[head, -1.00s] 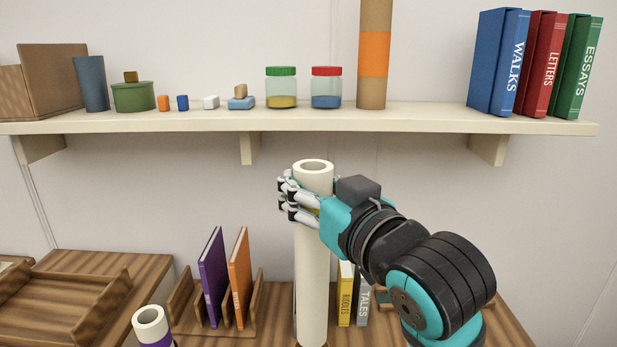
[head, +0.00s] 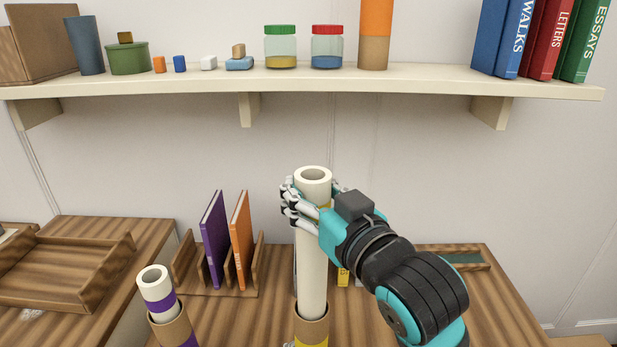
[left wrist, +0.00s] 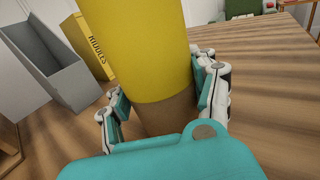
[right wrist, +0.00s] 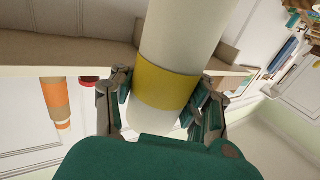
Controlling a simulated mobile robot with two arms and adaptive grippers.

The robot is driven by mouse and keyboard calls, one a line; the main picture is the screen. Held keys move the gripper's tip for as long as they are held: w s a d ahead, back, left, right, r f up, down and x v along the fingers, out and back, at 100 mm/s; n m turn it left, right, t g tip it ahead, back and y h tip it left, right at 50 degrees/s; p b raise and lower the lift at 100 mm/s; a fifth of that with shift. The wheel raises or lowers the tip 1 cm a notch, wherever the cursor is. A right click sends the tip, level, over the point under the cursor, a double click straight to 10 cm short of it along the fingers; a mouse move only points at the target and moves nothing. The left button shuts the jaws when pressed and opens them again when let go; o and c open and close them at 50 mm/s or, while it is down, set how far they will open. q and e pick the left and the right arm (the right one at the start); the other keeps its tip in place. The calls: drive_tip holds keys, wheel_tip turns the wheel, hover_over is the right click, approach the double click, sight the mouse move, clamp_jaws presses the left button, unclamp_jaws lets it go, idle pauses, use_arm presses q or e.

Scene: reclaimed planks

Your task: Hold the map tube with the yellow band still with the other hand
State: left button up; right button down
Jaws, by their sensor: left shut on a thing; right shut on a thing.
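The map tube with the yellow band (head: 311,341) is brown cardboard and stands upright at the bottom middle of the head view. In the left wrist view its yellow band (left wrist: 145,50) sits above bare cardboard. My left gripper (left wrist: 160,84) is shut on this tube, fingers on both sides; the head view barely shows it. My right gripper (head: 312,202) is shut on a white rolled map (head: 312,265), near its top. That roll also has a yellow band (right wrist: 167,87). It stands upright above the tube, and its lower end looks to be inside the tube's mouth.
A purple-banded tube (head: 172,330) with a white roll (head: 157,289) stands to the left. Behind are a book rack (head: 262,265), a yellow book (left wrist: 90,48) and a grey holder (left wrist: 42,62). The shelf (head: 300,84) above carries jars, books and an orange-banded tube (head: 375,50).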

drive_tip(key=shift+f, duration=5.25)
drive_tip(key=c, duration=0.6)
unclamp_jaws()
drive_tip(key=shift+o, duration=0.2)
wheel_tip(320, 180, up, 10)
drive_tip(key=shift+r, duration=0.1)
